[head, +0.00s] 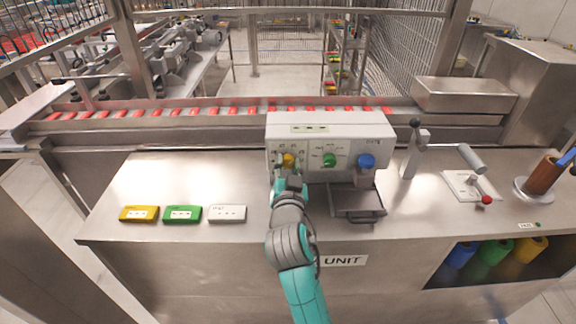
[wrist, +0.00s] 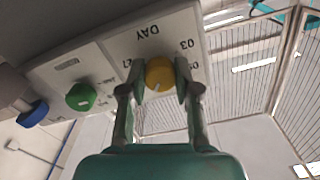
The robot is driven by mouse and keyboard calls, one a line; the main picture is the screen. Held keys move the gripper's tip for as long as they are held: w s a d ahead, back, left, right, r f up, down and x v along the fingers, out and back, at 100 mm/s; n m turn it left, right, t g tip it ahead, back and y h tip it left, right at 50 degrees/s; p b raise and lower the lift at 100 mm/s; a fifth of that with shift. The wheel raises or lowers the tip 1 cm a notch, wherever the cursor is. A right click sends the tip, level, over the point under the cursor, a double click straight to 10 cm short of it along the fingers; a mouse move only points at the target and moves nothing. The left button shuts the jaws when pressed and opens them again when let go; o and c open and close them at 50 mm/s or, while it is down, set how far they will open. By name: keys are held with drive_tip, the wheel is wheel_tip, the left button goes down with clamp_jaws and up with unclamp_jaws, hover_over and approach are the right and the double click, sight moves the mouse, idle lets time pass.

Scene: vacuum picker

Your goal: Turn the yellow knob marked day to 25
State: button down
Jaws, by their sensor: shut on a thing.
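The yellow knob (head: 288,160) is on the left of the front of a white panel box (head: 325,128). In the wrist view the yellow knob (wrist: 159,74) sits between the two fingers of my gripper (wrist: 158,90), under the word DAY, which appears upside down. My gripper (head: 287,172) is shut on the knob, a finger on either side. A pale pointer line shows on the knob's face. Some numbers around the dial show, including 03; others are partly hidden by the fingers, so I cannot read the setting for sure.
A green knob (head: 329,159) and a blue knob (head: 366,161) are right of the yellow one. A metal tray (head: 356,201) juts out below. Yellow (head: 139,213), green (head: 182,213) and white (head: 227,213) blocks lie left. A lever (head: 412,150) stands right.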

drive_tip(key=shift+f+m, duration=0.1)
drive_tip(key=shift+m, duration=2.2)
drive_tip(key=c, duration=0.8)
unclamp_jaws()
drive_tip(key=shift+c, duration=0.2)
drive_tip(key=shift+s, duration=0.1)
drive_tip(key=s, duration=1.2)
